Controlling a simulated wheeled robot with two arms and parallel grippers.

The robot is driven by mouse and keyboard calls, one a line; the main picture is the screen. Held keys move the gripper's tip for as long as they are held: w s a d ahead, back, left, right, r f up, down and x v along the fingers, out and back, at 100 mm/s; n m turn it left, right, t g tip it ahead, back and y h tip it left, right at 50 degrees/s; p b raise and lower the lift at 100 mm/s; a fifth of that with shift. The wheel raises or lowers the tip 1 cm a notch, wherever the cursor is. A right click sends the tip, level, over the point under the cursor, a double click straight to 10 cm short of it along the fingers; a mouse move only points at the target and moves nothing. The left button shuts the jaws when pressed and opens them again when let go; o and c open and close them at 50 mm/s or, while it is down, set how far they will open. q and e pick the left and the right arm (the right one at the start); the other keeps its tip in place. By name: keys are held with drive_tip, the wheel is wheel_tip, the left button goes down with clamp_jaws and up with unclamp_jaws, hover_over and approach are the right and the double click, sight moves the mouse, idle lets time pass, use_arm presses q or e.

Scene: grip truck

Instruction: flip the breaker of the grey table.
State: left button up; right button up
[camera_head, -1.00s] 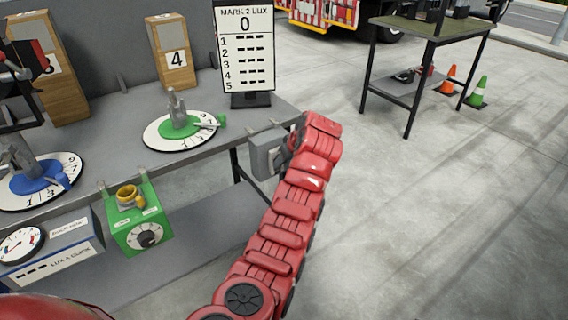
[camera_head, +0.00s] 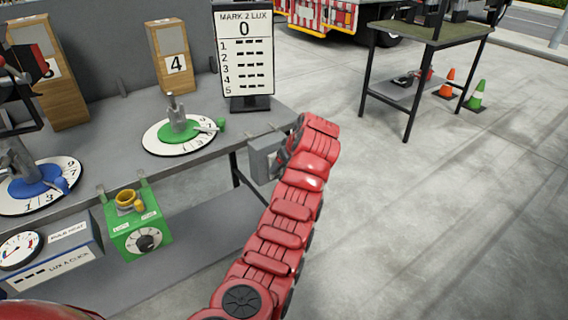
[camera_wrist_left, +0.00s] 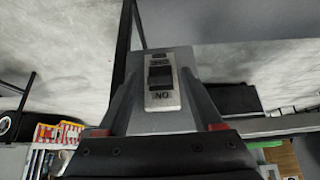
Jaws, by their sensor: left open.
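The breaker (camera_head: 263,158) is a grey box at the right front edge of the grey table (camera_head: 120,112). In the left wrist view its switch plate (camera_wrist_left: 161,82) shows a dark rocker. The letters ON, upside down, are at the lower end, and a second label, likely OFF, is at the upper end. My left gripper (camera_head: 287,155) is at the box's right side, at the end of my red segmented arm. In the left wrist view the gripper's open fingers (camera_wrist_left: 160,90) lie on either side of the plate. I cannot tell whether they touch the box. My right gripper is out of view.
A green box (camera_head: 139,236) and a gauge box (camera_head: 60,252) hang at the table's front. Dials (camera_head: 185,136), wooden blocks (camera_head: 172,61) and a score sign (camera_head: 245,65) stand on top. Another table (camera_head: 425,38) and cones (camera_head: 477,95) stand beyond open floor.

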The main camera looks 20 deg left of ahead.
use_arm(q)
drive_tip(key=p+v, duration=0.2)
drive_tip(key=v, duration=1.5)
drive_tip(key=shift+r, duration=0.15)
drive_tip(key=shift+s+d, duration=0.1)
